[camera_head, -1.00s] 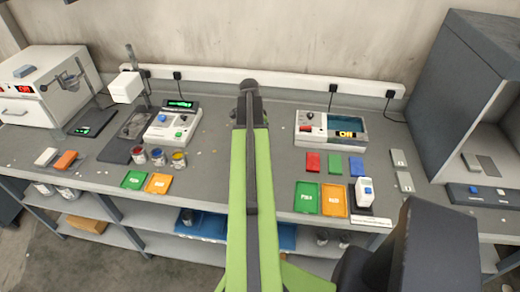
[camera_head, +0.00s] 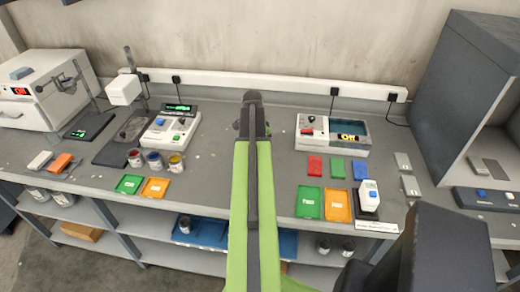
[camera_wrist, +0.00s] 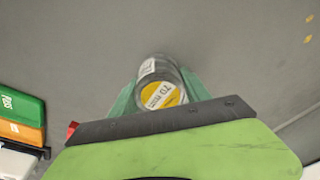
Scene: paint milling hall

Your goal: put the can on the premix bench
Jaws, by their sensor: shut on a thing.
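My gripper (camera_wrist: 160,88) is shut on a small can (camera_wrist: 163,96) in the wrist view, with a green finger on each side of it. The can shows a yellow label reading "70 mm" and a white sticker on its side. In the head view my arm reaches over the middle of the long grey bench (camera_head: 220,150), and the can is hidden there. The grey surface (camera_wrist: 70,45) lies beneath the can in the wrist view; I cannot tell how far below. No readable sign marks any part as the premix bench.
Three small paint cans (camera_head: 154,160) stand left of my arm by a white instrument (camera_head: 172,130). On the right are green (camera_head: 309,202) and orange (camera_head: 337,205) trays, coloured cards (camera_head: 337,167) and another instrument (camera_head: 315,135). A dark cabinet (camera_head: 465,90) stands far right.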

